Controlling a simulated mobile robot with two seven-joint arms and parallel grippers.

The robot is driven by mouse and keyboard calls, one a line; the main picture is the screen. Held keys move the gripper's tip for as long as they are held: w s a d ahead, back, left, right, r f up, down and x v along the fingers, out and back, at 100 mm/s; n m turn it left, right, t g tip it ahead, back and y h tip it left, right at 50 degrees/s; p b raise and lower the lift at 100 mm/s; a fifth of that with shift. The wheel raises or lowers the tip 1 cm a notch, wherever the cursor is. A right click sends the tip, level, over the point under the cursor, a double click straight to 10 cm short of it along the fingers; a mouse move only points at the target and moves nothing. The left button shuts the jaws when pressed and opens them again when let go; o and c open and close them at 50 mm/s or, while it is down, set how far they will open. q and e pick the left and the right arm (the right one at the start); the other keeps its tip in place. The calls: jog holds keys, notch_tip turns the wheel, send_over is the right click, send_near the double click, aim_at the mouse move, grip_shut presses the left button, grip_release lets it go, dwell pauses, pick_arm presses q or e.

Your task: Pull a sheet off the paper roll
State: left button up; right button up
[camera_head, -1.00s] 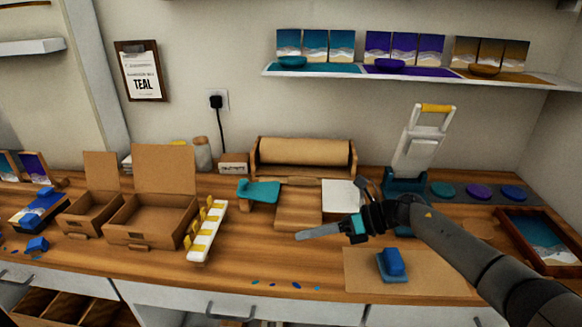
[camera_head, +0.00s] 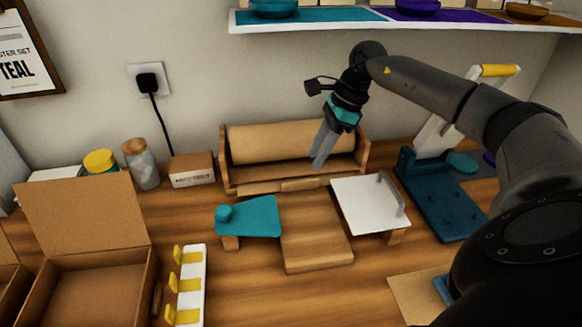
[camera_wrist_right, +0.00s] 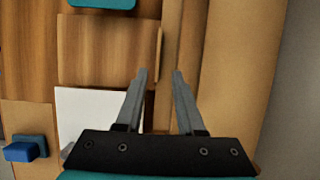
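The brown paper roll (camera_head: 285,139) lies sideways in a wooden holder (camera_head: 226,172) against the wall. A thin strip (camera_head: 303,184) shows at the holder's front edge; I cannot tell if it is the paper's loose end. My right gripper (camera_head: 317,165) points down over the right part of the holder, in front of the roll. In the right wrist view its two fingers (camera_wrist_right: 158,72) are apart with nothing between them, and the roll (camera_wrist_right: 242,70) lies to their right. The fingertips appear above the holder's front; contact cannot be told. My left gripper is not in view.
In front of the holder stand a teal stand (camera_head: 255,218), a wooden block (camera_head: 315,245) and a white board with a handle (camera_head: 360,205). A dark blue press (camera_head: 440,205) is at right. A small box (camera_head: 192,170) and jar (camera_head: 142,165) stand left.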

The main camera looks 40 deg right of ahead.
aim_at(304, 181)
jog(key=x, duration=0.4)
jog(key=b+x, duration=0.1)
jog(key=x, duration=0.1)
jog(key=shift+s+a+f, duration=0.1)
jog(key=shift+s, duration=0.15)
jog(key=shift+w+a+f, duration=0.1)
jog(key=shift+a+f, duration=0.05)
jog(key=shift+f, duration=0.3)
jog(key=shift+w, duration=0.1)
jog(key=c, duration=0.6)
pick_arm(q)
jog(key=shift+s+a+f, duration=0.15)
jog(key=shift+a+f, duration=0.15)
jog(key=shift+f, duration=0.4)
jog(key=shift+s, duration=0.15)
